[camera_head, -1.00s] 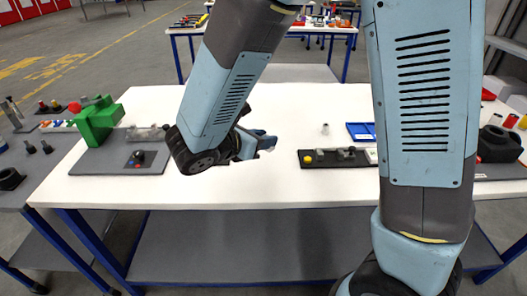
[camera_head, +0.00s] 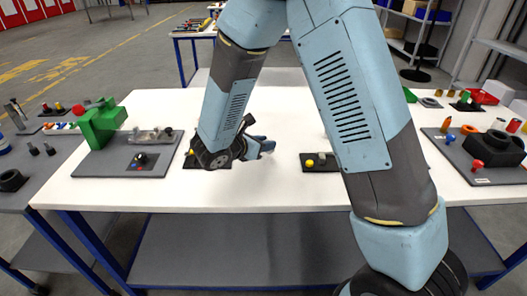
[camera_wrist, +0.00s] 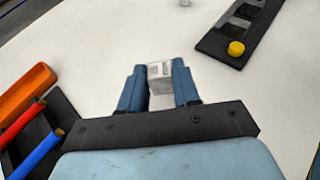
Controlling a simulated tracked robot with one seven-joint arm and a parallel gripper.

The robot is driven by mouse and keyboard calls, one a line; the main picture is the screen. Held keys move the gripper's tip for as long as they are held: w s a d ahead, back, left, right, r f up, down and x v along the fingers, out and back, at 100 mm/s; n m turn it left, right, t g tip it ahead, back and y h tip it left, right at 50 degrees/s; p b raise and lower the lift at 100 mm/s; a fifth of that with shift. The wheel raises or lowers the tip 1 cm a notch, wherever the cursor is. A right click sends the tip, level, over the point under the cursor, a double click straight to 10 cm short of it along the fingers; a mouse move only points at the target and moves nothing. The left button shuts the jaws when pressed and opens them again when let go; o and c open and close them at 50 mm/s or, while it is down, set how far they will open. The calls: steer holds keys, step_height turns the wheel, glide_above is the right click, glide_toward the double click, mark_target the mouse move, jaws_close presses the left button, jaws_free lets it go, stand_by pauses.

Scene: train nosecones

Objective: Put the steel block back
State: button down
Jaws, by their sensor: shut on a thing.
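My gripper (camera_wrist: 159,88) is shut on a small pale-grey steel block (camera_wrist: 159,72) in the wrist view. The block sits between the two blue fingertips, over the white tabletop. In the head view my gripper (camera_head: 266,146) is over the middle of the white table, and the block cannot be made out there. A dark board (camera_wrist: 218,46) with metal pieces and a yellow knob (camera_wrist: 236,48) lies ahead and right of the gripper in the wrist view. In the head view this board (camera_head: 318,168) is right of the gripper, partly hidden by my arm.
Orange (camera_wrist: 27,92), red and blue pieces lie by a dark board close left of the gripper. A green block (camera_head: 101,124) stands on a grey plate (camera_head: 96,164) at the table's left. A grey board (camera_head: 465,160) with several parts is at right. The white tabletop between the boards is clear.

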steer(key=shift+w+f, duration=0.1)
steer(key=shift+f, duration=1.5)
steer(key=c, duration=0.8)
jaws_free()
steer(key=shift+f, duration=0.1)
